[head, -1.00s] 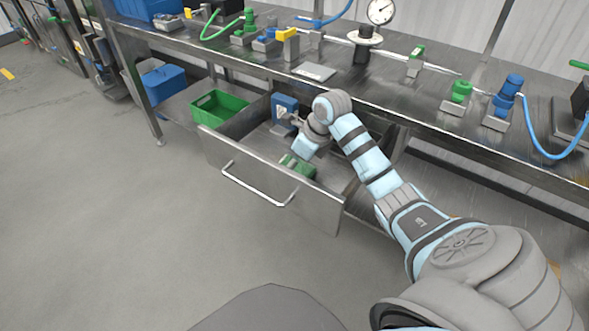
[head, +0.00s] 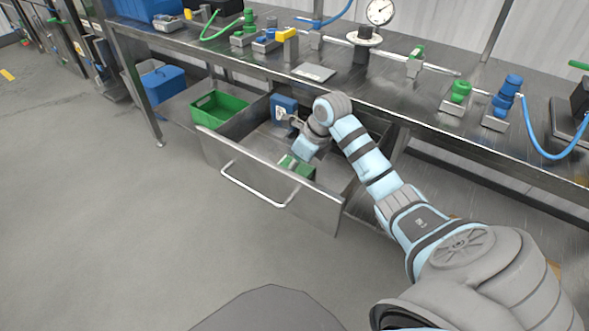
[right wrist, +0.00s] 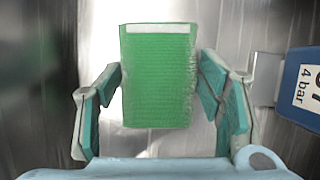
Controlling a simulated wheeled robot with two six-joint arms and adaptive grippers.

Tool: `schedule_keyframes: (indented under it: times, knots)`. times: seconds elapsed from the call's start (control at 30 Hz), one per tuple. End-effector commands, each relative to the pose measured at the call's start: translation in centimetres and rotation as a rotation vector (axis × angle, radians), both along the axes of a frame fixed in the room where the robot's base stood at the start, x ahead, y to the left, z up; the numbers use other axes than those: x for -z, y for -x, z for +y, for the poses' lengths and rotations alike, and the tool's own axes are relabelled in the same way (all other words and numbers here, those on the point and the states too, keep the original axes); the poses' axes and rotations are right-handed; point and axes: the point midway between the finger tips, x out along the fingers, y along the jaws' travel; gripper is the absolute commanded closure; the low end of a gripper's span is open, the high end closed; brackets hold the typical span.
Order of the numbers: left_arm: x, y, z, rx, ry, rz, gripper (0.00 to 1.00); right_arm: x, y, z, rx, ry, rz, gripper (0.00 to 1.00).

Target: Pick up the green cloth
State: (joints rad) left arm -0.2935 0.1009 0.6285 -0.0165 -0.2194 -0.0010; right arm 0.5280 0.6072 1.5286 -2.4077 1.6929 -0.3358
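The green cloth (head: 300,166) lies in the open drawer, close behind its front panel. It also shows in the right wrist view (right wrist: 158,80) as a flat green rectangle with a pale strip along its far edge. My right gripper (head: 297,160) reaches down into the drawer at the cloth. In the right wrist view its fingers (right wrist: 160,80) are apart, one on each side of the cloth and very near its edges. I cannot tell whether they touch it. My left gripper is not in view.
The drawer's front panel (head: 310,203) with its bar handle stands in front of the cloth. A blue boxed item labelled "4 bar" (right wrist: 300,88) sits to the right of the gripper. A green crate (head: 218,106) is left of the drawer. The bench top (head: 400,90) with fittings overhangs behind.

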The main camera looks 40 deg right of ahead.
Motion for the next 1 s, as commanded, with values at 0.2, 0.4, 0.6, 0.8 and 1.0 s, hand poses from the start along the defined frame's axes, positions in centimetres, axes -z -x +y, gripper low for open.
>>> schedule_keyframes:
  times: [0.2,0.4,0.6,0.8,1.0]
  knots:
    - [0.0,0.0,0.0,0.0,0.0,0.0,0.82,0.2,0.1,0.1,-0.001,-0.004,0.005,0.7]
    - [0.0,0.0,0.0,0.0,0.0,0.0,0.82,0.0,0.1,0.1,-0.001,-0.004,0.005,0.7]
    - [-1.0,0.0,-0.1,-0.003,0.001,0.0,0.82,-2.7,0.0,0.1,-0.001,-0.002,0.002,0.7]
    - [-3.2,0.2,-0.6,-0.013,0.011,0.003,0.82,-10.1,0.0,0.0,0.0,-0.001,-0.003,0.7]
    - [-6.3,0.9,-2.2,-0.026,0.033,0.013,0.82,-17.9,0.0,0.1,-0.001,-0.004,0.001,0.7]
